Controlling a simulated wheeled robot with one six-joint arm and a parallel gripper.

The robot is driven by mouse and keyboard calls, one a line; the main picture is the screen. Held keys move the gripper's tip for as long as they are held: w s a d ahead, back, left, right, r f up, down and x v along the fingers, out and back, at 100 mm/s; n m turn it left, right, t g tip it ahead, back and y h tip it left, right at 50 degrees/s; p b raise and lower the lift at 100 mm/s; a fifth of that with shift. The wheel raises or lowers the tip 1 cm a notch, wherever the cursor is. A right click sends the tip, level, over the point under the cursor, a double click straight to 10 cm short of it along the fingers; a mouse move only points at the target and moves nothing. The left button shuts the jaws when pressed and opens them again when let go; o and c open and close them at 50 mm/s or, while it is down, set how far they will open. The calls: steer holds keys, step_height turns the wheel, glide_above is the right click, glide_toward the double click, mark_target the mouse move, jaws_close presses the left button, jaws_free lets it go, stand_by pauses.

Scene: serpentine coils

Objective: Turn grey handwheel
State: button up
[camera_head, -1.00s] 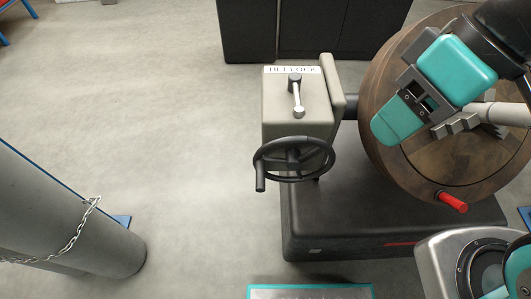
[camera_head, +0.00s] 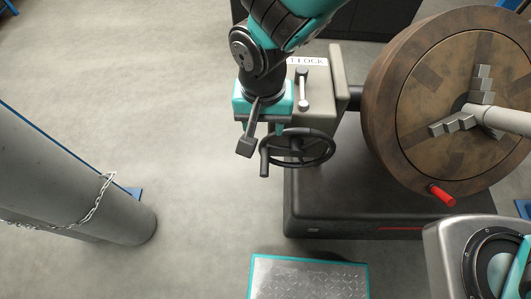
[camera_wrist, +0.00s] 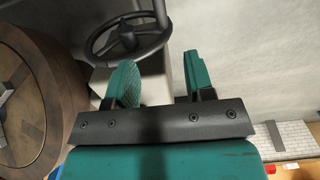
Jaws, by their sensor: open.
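The dark grey handwheel (camera_head: 333,148) is on the front of a pale grey box (camera_head: 318,112). Its crank handle (camera_head: 264,162) sticks out at the rim's left side. My gripper (camera_head: 264,131) is open and empty, above and beside the left part of the wheel in the head view, close to the handle. In the wrist view my gripper (camera_wrist: 158,80) shows two teal fingers spread apart. The handwheel (camera_wrist: 90,45) is beyond them at upper left there, and its handle (camera_wrist: 161,14) stands above the gap. No contact is visible. My arm hides the box's left part.
A lever (camera_head: 303,90) sits on the box top under a partly covered label. A large brown wheel (camera_head: 385,130) with a red handle (camera_head: 441,195) stands at right. A grey column with a chain (camera_head: 95,205) stands at left. Floor between column and machine is clear.

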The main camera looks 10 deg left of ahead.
mark_target(265, 162)
step_height(265, 162, down, 17)
steer(key=shift+r+p, duration=0.2)
steer(key=shift+p, duration=1)
steer(key=shift+d, duration=0.1)
jaws_close()
